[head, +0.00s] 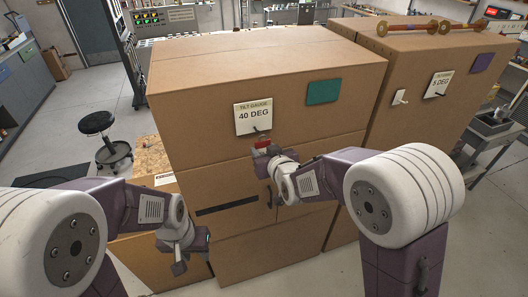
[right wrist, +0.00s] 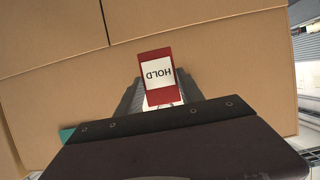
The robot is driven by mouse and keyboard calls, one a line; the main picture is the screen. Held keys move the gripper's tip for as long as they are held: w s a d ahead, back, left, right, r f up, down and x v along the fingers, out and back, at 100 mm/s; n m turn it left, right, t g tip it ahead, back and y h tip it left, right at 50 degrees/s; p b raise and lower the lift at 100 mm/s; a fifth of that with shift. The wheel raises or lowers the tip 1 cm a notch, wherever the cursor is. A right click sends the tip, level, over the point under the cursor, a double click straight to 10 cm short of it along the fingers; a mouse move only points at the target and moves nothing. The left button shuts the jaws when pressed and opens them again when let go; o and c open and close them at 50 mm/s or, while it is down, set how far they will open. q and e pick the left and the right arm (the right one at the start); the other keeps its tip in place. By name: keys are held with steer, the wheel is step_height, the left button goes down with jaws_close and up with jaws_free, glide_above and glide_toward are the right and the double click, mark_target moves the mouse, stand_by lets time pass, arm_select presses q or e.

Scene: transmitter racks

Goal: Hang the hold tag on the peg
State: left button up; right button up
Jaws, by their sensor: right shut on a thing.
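The hold tag is a red card with a white panel reading HOLD. It shows upside down between the fingers of my right gripper (right wrist: 160,88) in the right wrist view, where its upper red edge (right wrist: 154,55) sticks out past them. In the head view the red tag (head: 261,145) is small and partly hidden at the tip of my right gripper (head: 268,152), which is shut on it. A small dark peg (head: 259,130) shows at the lower edge of the 40 DEG sign (head: 253,115), just above the tag. My left gripper (head: 188,260) hangs low at the left, its jaw opening unclear.
The brown cabinet (head: 320,135) fills the middle, with a teal plate (head: 323,92), a dark slot (head: 227,205) and a handle. The right cabinet (head: 405,70) carries a 5 DEG sign (head: 438,85) and a white switch (head: 400,97). A stool (head: 97,124) stands on open floor at left.

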steer(key=shift+w+a, duration=0.3)
steer(key=shift+w, duration=0.55)
steer(key=shift+w+a, duration=0.25)
steer(key=shift+w, duration=0.55)
steer(key=shift+f, duration=0.15)
steer(key=shift+w+a+f+b, duration=0.15)
steer(key=shift+w+f+b, duration=0.2)
steer(key=shift+b, duration=0.25)
steer(key=shift+w+f, duration=0.1)
steer(key=shift+w, duration=0.05)
steer(key=shift+w+a, duration=0.2)
steer(key=shift+w, duration=0.25)
